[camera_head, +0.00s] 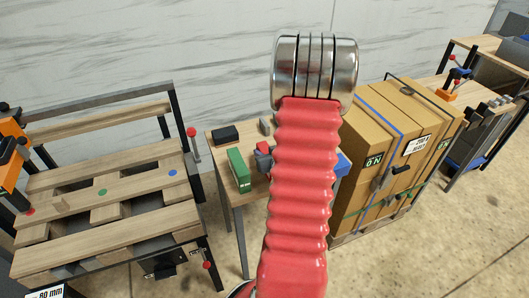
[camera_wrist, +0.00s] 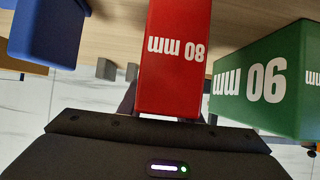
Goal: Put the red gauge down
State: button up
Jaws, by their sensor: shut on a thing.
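The red gauge (camera_wrist: 175,65), marked 80 mm upside down, fills the centre of the wrist view. My gripper (camera_wrist: 168,117) is shut on its near end; the fingertips are mostly hidden behind it. In the head view, a small red part (camera_head: 263,160) shows beside my arm, right of the green gauge on the small wooden table (camera_head: 222,141). My arm hides most of that spot and the gripper. I cannot tell whether the red gauge touches the tabletop.
The green gauge (camera_wrist: 265,80), marked 90 mm, stands close on the right; a blue block (camera_wrist: 47,30) is at left. A black box (camera_head: 226,133) lies at the table's back. A slatted bench (camera_head: 100,235) with coloured dots stands left, stacked cartons (camera_head: 395,150) right.

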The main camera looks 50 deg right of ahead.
jog(key=o, duration=1.2)
jog(key=shift+f, duration=0.1)
